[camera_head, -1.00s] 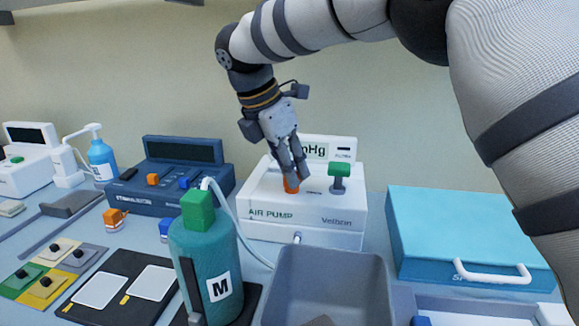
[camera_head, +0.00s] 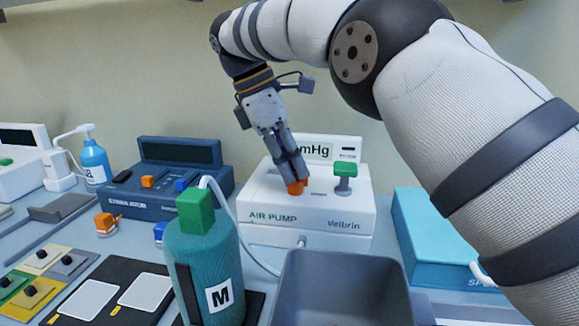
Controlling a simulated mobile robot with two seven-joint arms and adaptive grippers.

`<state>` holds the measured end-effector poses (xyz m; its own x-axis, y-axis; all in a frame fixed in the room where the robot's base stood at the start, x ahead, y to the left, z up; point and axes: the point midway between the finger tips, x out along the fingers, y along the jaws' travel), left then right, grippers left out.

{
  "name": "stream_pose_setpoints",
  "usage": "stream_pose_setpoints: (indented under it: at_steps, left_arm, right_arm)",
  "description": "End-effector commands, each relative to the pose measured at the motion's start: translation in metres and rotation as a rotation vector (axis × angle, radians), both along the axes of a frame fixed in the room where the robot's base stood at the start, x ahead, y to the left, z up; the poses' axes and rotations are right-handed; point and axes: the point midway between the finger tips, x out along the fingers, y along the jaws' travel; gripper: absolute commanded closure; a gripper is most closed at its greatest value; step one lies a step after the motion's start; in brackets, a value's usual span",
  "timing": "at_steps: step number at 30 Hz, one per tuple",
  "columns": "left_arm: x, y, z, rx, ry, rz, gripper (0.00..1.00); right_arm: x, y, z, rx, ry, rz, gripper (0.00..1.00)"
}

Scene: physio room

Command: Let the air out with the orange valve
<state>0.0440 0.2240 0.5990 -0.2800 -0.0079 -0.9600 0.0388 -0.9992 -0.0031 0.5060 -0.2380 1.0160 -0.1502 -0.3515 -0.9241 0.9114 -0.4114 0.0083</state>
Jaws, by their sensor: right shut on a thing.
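The white air pump (camera_head: 307,217) stands at the back centre, with an mmHg display on its raised back part. The orange valve (camera_head: 297,188) is on its top, left of a green T-shaped knob (camera_head: 345,172). My right gripper (camera_head: 294,178) comes down from above and is shut on the orange valve; the fingers hide its upper part. A teal cuff bottle marked M (camera_head: 206,265) with a green top (camera_head: 194,211) stands in front left of the pump. A pale hose (camera_head: 243,243) runs from near the bottle's top toward the pump. My left gripper is out of view.
A grey bin (camera_head: 338,293) sits in front of the pump. A blue case (camera_head: 430,232) is at right, partly behind my right arm. A dark blue stimulator unit (camera_head: 170,190) stands left of the pump. A blue pump bottle (camera_head: 95,160) is farther left.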

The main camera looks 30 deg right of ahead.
Motion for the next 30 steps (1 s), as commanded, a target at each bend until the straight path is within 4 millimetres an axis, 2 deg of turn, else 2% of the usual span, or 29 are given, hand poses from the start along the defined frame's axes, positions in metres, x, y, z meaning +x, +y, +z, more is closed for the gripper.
stream_pose_setpoints:
  at_steps: [1, 19, 20, 21, 22, 30]
  left_arm:
    - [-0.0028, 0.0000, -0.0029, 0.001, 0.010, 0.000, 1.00]
    - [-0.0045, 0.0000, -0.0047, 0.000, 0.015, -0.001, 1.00]
    - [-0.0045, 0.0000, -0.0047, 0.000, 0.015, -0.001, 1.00]
    - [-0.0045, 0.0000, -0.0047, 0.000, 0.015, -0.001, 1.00]
    - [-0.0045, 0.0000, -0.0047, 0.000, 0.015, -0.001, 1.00]
    - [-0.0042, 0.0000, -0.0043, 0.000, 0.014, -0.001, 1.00]
  right_arm:
    - [-0.0006, 0.0004, -0.0101, 0.003, 0.021, -0.013, 1.00]
    - [-0.0018, 0.0008, -0.0103, 0.005, 0.026, -0.050, 1.00]
    - [-0.0017, 0.0008, -0.0103, 0.005, 0.027, -0.049, 0.85]
    - [-0.0016, 0.0008, -0.0104, 0.005, 0.027, -0.049, 0.76]
    - [-0.0015, 0.0008, -0.0105, 0.004, 0.026, -0.048, 0.72]
    - [-0.0009, 0.0009, -0.0083, 0.005, 0.019, -0.047, 0.72]
